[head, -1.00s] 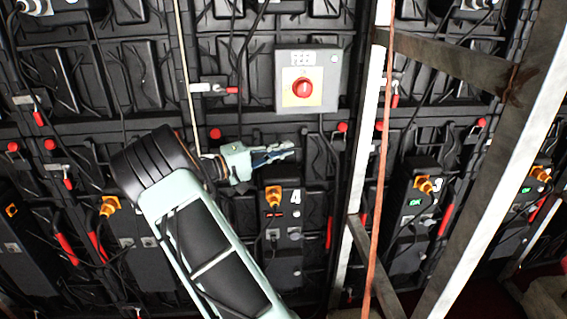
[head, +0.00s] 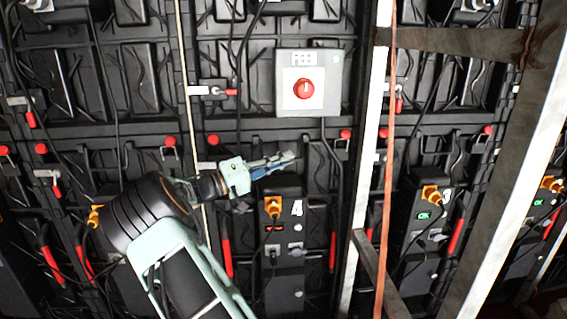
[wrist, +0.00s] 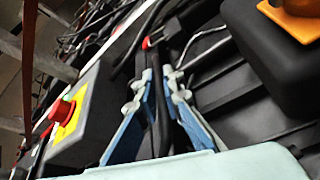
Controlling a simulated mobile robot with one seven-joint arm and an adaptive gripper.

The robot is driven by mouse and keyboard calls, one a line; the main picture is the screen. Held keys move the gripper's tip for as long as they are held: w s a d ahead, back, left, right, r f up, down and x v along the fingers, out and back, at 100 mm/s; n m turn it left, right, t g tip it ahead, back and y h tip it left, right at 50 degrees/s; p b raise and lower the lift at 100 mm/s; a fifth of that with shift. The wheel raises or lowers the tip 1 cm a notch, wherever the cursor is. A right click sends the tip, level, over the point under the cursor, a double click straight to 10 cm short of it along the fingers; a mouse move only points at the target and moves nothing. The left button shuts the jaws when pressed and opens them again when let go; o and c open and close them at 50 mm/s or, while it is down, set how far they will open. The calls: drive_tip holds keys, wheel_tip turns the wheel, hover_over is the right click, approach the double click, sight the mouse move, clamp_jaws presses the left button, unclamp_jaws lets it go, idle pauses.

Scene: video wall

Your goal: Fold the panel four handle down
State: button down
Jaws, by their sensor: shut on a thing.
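Panel four's dark box, marked 4 (head: 297,208), stands at the middle of the head view, with an orange plug (head: 272,206) at its upper left. My gripper (head: 293,157) is just above this box and points right. In the wrist view, its blue-padded fingers (wrist: 158,97) close around a dark, slim bar or cable (wrist: 164,125). I cannot tell for certain that this is the panel four handle. A red knob (head: 345,134) with a thin wire loop is right of the fingertips; another red knob (head: 213,140) is left of them.
A grey box with a red stop button (head: 303,89) is above my gripper, and also at the left of the wrist view (wrist: 80,120). Metal posts (head: 373,130) and an orange cord (head: 388,170) stand at the right. Several cables hang over the panels.

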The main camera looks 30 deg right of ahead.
drive_tip(key=c, duration=2.1)
unclamp_jaws()
drive_tip(key=a, duration=0.4)
drive_tip(key=a+f, duration=0.1)
drive_tip(key=a, duration=0.3)
drive_tip(key=w+a+f, duration=0.1)
drive_tip(key=a, duration=0.3)
drive_tip(key=shift+w, duration=0.1)
